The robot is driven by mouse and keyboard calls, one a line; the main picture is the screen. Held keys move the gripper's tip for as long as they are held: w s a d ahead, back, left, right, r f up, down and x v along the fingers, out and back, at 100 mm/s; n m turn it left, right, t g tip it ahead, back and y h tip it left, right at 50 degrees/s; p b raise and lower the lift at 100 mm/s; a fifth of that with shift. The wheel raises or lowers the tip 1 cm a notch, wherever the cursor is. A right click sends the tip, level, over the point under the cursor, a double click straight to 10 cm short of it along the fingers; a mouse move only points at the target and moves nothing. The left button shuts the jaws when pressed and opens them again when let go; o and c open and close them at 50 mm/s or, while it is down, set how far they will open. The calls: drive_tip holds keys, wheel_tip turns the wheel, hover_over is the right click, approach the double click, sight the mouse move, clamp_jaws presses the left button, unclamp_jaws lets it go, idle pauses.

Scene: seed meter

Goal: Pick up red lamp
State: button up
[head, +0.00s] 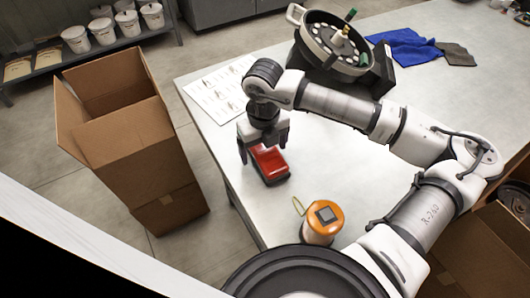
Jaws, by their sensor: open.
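The red lamp (270,165) lies on the grey metal table (330,165) near its left edge, with a red top and a dark base. My gripper (263,150) points down at the lamp's far end, with its dark fingers apart. One finger shows to the left of the lamp and the other to its right. The gripper partly hides the far end of the lamp. I cannot tell whether the fingers touch it.
An orange device (322,222) with a dark square top stands in front of the lamp. Printed sheets (215,95) lie behind. A round seed meter (335,45) and blue cloth (405,46) are at the back. An open cardboard box (125,135) stands left of the table.

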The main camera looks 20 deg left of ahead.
drive_tip(key=c, duration=1)
drive_tip(key=shift+r, duration=0.1)
drive_tip(key=shift+c, duration=0.2)
wheel_tip(320, 180, up, 20)
drive_tip(key=b, duration=0.4)
